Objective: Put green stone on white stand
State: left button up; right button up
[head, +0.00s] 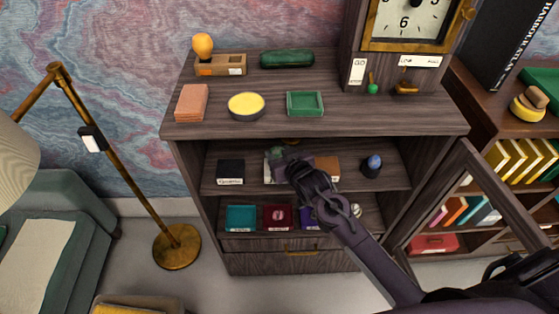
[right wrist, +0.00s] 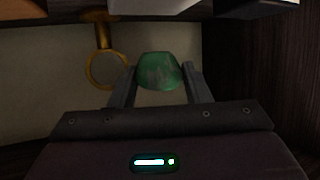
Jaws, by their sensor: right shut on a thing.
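The green stone (right wrist: 158,72) is held between the two fingers of my right gripper (right wrist: 158,88) in the right wrist view. In the head view the stone (head: 275,152) shows just left of my right gripper (head: 282,163), inside the cabinet's upper open shelf. A white block (right wrist: 155,6), which looks like the white stand, is cut off at the top of the wrist view. In the head view only a pale edge of it shows, mostly behind the gripper. I cannot tell whether the stone touches it. My left gripper is not in view.
On the same shelf are a black labelled stand (head: 230,171) at left, a brown stand (head: 327,168) and a dark blue stone (head: 372,165) at right. A brass ring piece (right wrist: 104,68) is close by. The cabinet top (head: 350,116) is above, the open glass door (head: 470,215) at right.

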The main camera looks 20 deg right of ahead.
notch_tip(320, 180, down, 3)
jog(key=shift+p, duration=0.3)
jog(key=shift+w+a+f+p, duration=0.15)
jog(key=shift+f+p, duration=0.15)
jog(key=shift+f, duration=0.35)
jog(key=shift+f, duration=0.1)
jog(key=o, duration=1)
jog(key=shift+o, duration=0.2)
